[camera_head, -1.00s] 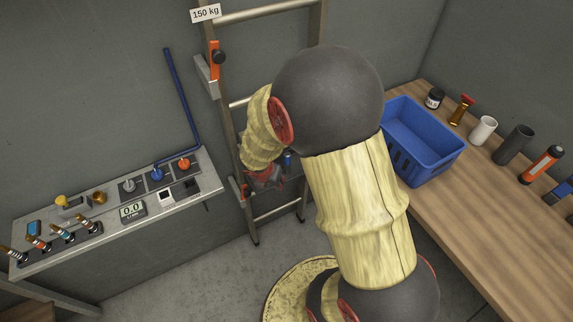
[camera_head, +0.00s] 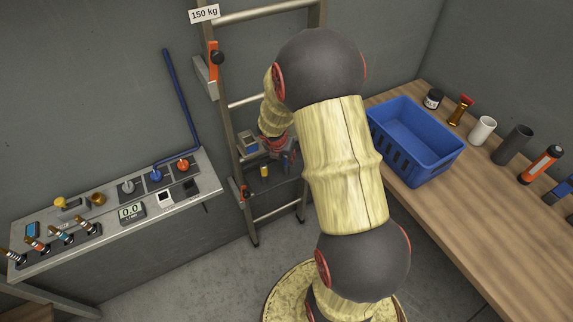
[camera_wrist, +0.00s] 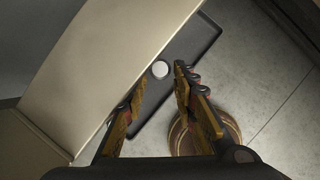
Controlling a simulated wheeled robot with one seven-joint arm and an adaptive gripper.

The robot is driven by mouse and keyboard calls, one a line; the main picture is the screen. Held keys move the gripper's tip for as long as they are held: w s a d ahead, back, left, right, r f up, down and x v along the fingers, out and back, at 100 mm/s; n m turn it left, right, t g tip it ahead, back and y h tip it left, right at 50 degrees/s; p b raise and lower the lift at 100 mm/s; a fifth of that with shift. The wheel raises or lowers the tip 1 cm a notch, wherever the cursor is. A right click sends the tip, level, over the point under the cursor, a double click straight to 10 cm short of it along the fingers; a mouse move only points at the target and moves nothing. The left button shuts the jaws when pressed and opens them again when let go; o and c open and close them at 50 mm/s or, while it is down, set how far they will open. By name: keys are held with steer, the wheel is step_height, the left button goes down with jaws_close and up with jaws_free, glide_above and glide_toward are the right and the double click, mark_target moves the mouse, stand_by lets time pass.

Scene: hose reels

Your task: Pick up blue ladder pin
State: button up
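No blue ladder pin shows clearly in either view. In the wrist view a small round grey-white top (camera_wrist: 160,69) stands on a dark tray (camera_wrist: 195,45), just beyond the gap between my fingertips. I cannot tell whether it is the pin. My gripper (camera_wrist: 158,92) is open and empty, its two yellow-brown fingers apart. In the head view my gripper (camera_head: 288,161) is over the dark shelf on the ladder (camera_head: 231,125), partly behind my arm. A blue patch beside it is too small to name.
A pale beige slab (camera_wrist: 105,60) lies close along the left finger. A yellow cylinder (camera_head: 264,170) and a small grey box (camera_head: 247,144) are on the ladder shelf. A blue crate (camera_head: 413,145) stands on the wooden bench at right. A control panel (camera_head: 110,225) is at left.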

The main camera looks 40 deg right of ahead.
mark_target(285, 159)
steer(key=b+x, duration=0.1)
steer(key=x, duration=0.3)
steer(key=shift+f, duration=0.25)
steer(key=shift+c, duration=1.2)
steer(key=shift+a, duration=0.1)
steer(key=c, duration=0.4)
steer(key=shift+r, duration=0.1)
jaws_close()
